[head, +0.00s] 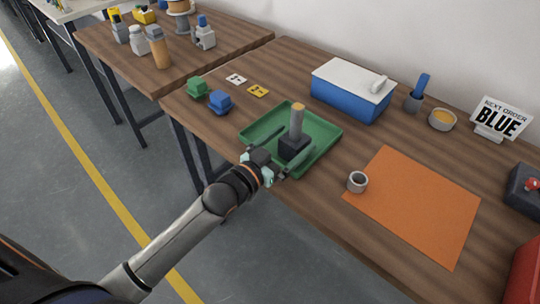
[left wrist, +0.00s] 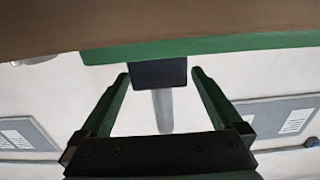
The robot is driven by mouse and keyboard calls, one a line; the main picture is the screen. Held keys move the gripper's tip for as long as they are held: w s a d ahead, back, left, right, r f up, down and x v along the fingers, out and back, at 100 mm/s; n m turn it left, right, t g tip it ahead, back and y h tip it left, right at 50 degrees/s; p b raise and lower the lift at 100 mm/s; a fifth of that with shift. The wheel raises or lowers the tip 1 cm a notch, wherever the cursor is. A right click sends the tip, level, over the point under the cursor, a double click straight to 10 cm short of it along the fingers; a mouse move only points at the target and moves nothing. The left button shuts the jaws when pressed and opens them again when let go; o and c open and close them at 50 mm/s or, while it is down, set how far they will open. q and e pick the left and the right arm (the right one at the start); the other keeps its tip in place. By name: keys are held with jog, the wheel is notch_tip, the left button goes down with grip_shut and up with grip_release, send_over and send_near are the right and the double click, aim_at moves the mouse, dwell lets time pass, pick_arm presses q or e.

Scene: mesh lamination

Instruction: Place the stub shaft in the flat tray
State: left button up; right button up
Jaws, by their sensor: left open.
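The stub shaft (head: 297,122) stands upright in the green flat tray (head: 264,126). It is a grey cylinder with a yellowish top on a black block-shaped base (head: 294,147). My left gripper (head: 281,166) is at the tray's near-left side, its fingers open and pointing at the black base. In the left wrist view, which is upside down, the black base (left wrist: 160,72) shows between and beyond the open fingers, with the grey shaft (left wrist: 163,110) below it. A clear gap shows on both sides of it. My right gripper is not in view.
An orange mat (head: 425,205) with a grey ring (head: 357,182) lies right of the tray. A blue box (head: 345,98) with a white lid stands behind. A sign (head: 500,119) reads "NEXT ORDER BLUE".

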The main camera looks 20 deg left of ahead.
pick_arm(q)
jog(key=v, duration=1)
jog(key=shift+s+r, duration=0.1)
